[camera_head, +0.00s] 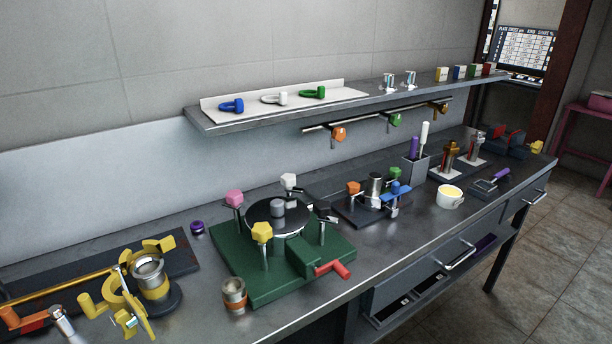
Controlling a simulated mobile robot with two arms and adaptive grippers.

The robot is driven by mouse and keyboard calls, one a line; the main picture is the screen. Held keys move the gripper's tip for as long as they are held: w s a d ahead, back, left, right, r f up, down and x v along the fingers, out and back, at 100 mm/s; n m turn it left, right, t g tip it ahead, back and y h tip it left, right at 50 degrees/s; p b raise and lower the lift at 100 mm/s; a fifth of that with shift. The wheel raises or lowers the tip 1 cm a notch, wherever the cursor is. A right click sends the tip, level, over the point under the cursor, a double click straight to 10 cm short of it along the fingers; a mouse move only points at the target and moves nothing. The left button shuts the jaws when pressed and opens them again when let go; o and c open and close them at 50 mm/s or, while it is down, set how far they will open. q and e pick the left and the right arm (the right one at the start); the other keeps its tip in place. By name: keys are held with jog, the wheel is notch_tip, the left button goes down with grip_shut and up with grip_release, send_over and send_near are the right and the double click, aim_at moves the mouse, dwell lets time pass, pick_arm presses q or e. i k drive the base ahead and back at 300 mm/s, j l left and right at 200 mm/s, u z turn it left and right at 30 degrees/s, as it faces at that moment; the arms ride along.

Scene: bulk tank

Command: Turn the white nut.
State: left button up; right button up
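The white nut (289,181) sits on top of a thin upright post at the back of a round dark lid (265,214) with a grey knob in its middle. The lid is on a green base (255,289) on the metal bench. A pink nut (234,198) stands at the left of the lid, a yellow nut (262,232) at the front and a black nut (322,208) at the right. The white nut's top is clear to see; its lower post is partly hidden behind the lid. Neither of my grippers shows in the head view.
A red handle (333,269) sticks out at the base's front right. A small metal cup (234,295) stands in front. Yellow clamp parts (125,290) lie at the left. A shelf (340,106) with coloured rings hangs above and behind the nut.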

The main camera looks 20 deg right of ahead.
aim_at(288, 180)
jog(key=k+l+u, duration=0.1)
jog(key=l, duration=0.35)
jog(key=k+l+u, duration=0.1)
jog(key=l, duration=0.35)
jog(key=k+l+u, duration=0.1)
jog(key=l, duration=0.35)
